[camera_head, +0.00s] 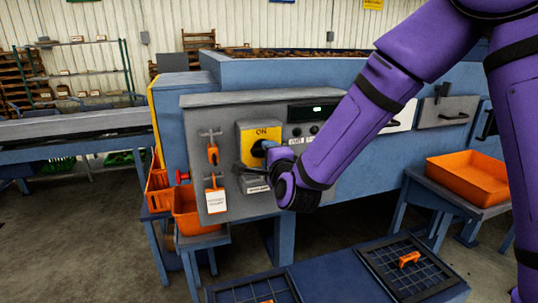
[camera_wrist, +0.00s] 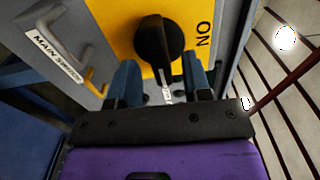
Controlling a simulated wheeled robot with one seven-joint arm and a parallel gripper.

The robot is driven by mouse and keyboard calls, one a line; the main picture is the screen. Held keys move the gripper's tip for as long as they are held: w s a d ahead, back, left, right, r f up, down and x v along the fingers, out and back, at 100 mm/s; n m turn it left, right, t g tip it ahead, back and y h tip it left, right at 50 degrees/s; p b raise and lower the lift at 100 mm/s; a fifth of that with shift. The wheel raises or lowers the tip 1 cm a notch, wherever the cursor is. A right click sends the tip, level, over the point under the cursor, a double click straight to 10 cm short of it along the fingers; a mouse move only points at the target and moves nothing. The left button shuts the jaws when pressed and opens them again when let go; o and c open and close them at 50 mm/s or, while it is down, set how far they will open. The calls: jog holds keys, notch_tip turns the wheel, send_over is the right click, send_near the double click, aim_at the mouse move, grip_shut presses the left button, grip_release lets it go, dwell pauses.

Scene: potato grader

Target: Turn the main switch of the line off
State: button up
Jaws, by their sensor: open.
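The main switch is a black rotary knob (camera_wrist: 158,45) on a yellow plate (camera_wrist: 115,25) with the word ON beside it. A MAIN SWITCH label (camera_wrist: 57,56) is on the grey part beside the plate.
An orange padlock (camera_head: 213,155) and an orange-and-white tag (camera_head: 215,200) hang left of the switch. A red button (camera_head: 182,176) sticks out at the panel's left. Orange bins (camera_head: 190,212) stand below; an orange tray (camera_head: 468,172) is at right.

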jog(key=v, duration=1)
jog(key=shift+r, duration=0.1)
jog(key=s+d+r+n+g+h, duration=0.1)
jog(key=s+d+r+n+g, duration=0.2)
jog(key=d+n, duration=0.25)
jog(key=s+d+r+n+g+h, duration=0.1)
jog(key=s+d+r+n+g, duration=0.2)
jog(key=d, duration=0.4)
jog(key=s+d+r+n+g+h, duration=0.1)
jog(key=s+d+r+n+g, duration=0.1)
jog(key=s+d, duration=0.4)
jog(key=s+d+r+n+g+h, duration=0.2)
jog(key=s+d+n+g, duration=0.2)
jog(key=s, duration=0.8)
jog(key=d, duration=0.2)
jog(key=shift+d, duration=0.4)
